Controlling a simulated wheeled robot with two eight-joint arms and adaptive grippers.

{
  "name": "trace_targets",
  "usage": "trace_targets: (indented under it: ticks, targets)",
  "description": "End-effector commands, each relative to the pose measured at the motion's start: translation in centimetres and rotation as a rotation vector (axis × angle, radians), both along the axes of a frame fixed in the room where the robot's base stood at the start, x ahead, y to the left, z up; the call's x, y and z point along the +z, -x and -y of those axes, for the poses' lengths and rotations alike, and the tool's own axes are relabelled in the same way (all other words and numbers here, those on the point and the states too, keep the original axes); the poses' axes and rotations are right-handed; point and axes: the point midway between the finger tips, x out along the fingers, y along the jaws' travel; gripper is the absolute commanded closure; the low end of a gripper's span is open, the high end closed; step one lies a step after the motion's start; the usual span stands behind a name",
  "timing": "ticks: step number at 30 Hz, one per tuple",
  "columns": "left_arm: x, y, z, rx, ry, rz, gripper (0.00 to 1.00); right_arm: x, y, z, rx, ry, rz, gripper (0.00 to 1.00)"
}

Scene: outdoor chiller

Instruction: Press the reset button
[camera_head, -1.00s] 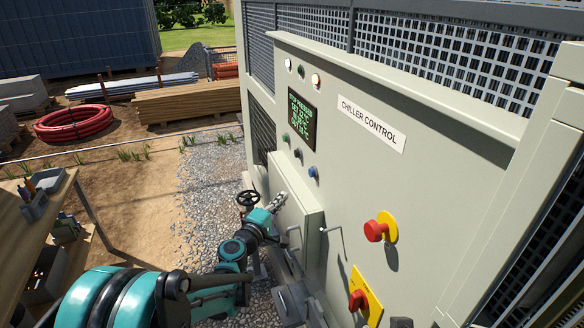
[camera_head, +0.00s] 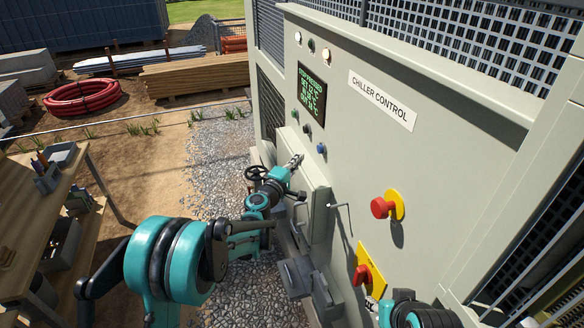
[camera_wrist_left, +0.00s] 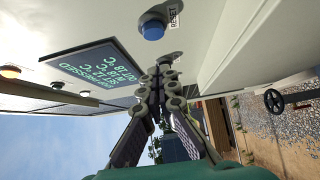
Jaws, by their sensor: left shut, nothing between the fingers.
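The reset button is a round blue button (camera_wrist_left: 152,28) with a RESET label (camera_wrist_left: 173,15) beside it in the left wrist view. In the head view the blue button (camera_head: 321,149) is the lowest of a short slanted row under the display. My left gripper (camera_head: 296,160) is shut and empty, a little left of and below the button in that view. In the left wrist view its closed fingertips (camera_wrist_left: 166,66) are near the button, with a visible gap between them.
The control panel also has a green-lettered display (camera_head: 312,93) reading STOP PRESSED, a red mushroom button (camera_head: 382,208) on yellow, and a red switch (camera_head: 362,275). An open-looking box door (camera_head: 318,212) with a handle lies just below the gripper. A wooden bench (camera_head: 100,178) stands left.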

Motion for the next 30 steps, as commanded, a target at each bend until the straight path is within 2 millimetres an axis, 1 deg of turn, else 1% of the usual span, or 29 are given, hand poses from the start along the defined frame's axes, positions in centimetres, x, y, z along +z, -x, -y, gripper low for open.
trace_targets:
  ticks: [1,3,6,9,15,25,30]
  targets:
    - [0.0,-1.0,0.5,-0.002,0.0,0.0,1.0,0.1,0.0,0.0,0.0,0.0,0.0,0.6]
    - [0.0,-2.3,1.1,-0.002,0.0,0.0,1.0,0.1,0.0,0.0,0.0,0.0,0.0,0.6]
    - [0.0,-2.8,2.7,-0.003,0.0,0.0,1.0,0.2,0.0,0.0,0.0,0.0,0.0,0.6]
    - [0.0,-3.2,3.7,-0.002,0.0,0.0,1.0,0.3,0.0,0.0,0.0,0.0,0.0,0.6]
    - [0.0,-3.6,4.6,-0.001,0.0,0.0,1.0,0.3,0.0,0.0,0.0,0.0,0.0,0.6]
    - [0.0,-3.6,4.7,-0.001,0.0,0.0,1.0,0.2,0.0,0.0,0.0,0.0,0.0,0.6]
    - [-0.2,-4.3,6.4,-0.003,0.0,0.0,1.0,-0.7,0.0,0.0,0.0,0.0,0.0,0.6]
